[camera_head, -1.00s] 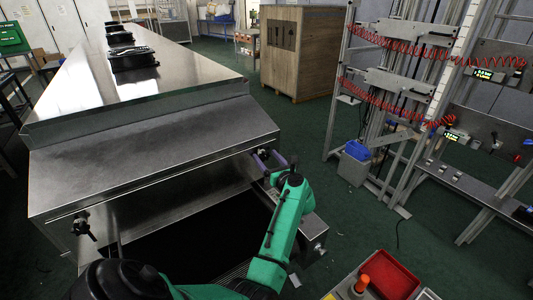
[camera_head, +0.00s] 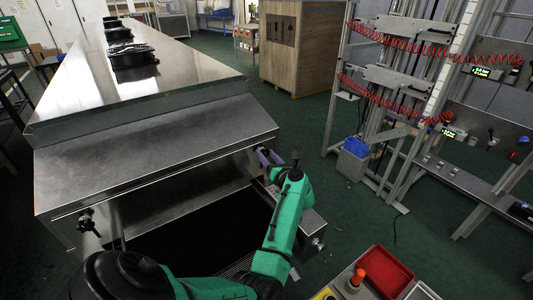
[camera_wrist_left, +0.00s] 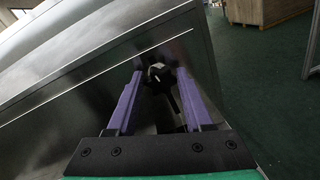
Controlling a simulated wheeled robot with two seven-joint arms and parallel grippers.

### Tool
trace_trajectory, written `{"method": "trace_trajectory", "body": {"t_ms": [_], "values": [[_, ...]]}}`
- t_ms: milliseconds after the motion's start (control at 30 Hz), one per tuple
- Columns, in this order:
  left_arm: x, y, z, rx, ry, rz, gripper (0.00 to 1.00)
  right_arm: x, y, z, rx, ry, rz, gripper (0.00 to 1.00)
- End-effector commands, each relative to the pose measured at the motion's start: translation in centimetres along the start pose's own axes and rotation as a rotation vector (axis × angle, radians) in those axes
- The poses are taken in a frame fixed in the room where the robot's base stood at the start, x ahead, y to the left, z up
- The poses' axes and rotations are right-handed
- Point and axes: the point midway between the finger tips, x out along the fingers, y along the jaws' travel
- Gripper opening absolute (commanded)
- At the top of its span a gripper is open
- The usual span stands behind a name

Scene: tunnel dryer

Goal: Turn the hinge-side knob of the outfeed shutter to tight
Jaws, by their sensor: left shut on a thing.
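My left gripper (camera_head: 263,155) is at the right front corner of the steel dryer housing (camera_head: 150,150). In the left wrist view its two purple fingers (camera_wrist_left: 158,80) are on either side of a black knob (camera_wrist_left: 157,73), shut on it. The knob's dark arm slants down to the right between the fingers. In the head view my wrist mostly hides this knob. A second black knob (camera_head: 86,221) is at the left front corner, with nothing on it. I cannot tell which knob is on the hinge side. My right gripper is not in view.
A dark opening (camera_head: 190,235) lies below the housing's front edge. A red tray (camera_head: 386,270) is at the bottom right. A metal frame with red coiled hoses (camera_head: 400,45) and a wooden crate (camera_head: 300,50) stand farther back. Green floor is clear between them.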

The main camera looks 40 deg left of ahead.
Motion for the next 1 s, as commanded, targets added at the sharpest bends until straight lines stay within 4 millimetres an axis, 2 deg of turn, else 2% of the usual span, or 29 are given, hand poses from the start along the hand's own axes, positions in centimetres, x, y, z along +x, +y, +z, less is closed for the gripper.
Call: {"method": "trace_trajectory", "body": {"t_ms": [33,400,1000], "values": [[-0.1,0.0,0.3,0.037,0.006,-0.004,0.0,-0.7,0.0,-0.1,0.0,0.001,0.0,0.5],[0.0,-0.1,0.3,0.385,0.05,-0.007,0.0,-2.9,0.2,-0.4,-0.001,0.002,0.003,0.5],[0.0,-0.3,-0.1,0.951,0.123,-0.013,0.0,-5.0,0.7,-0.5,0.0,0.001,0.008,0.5]]}}
